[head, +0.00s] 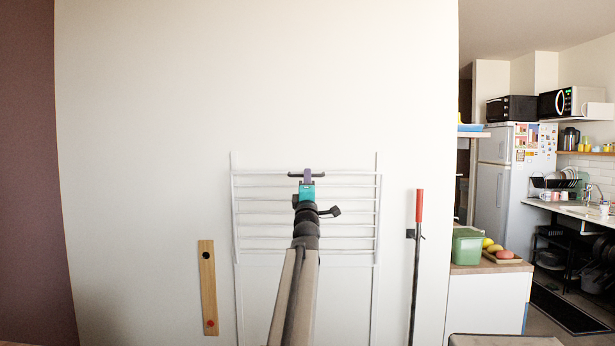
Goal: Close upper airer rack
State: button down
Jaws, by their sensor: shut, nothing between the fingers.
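The white wire airer (235,222) stands against the white wall in the middle of the head view. Its upper rack (345,212) shows as a frame with several horizontal bars. My gripper (307,172) is shut and empty in front of that top edge, at the dark bar. I cannot tell whether the fingertips touch it. My arm hides the middle of the rack's bars and part of the airer below.
A wooden board (208,288) hangs on the wall at left. A red-handled pole (418,225) stands at right. Farther right, a counter (488,267) holds a green container (467,246) and fruit. Kitchen with fridge (507,180) lies beyond.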

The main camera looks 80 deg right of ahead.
jog(key=s+a+f, duration=0.1)
jog(key=a, duration=0.7)
jog(key=shift+s+a+f, duration=0.3)
jog(key=shift+a+f, duration=0.05)
jog(key=shift+f, duration=0.05)
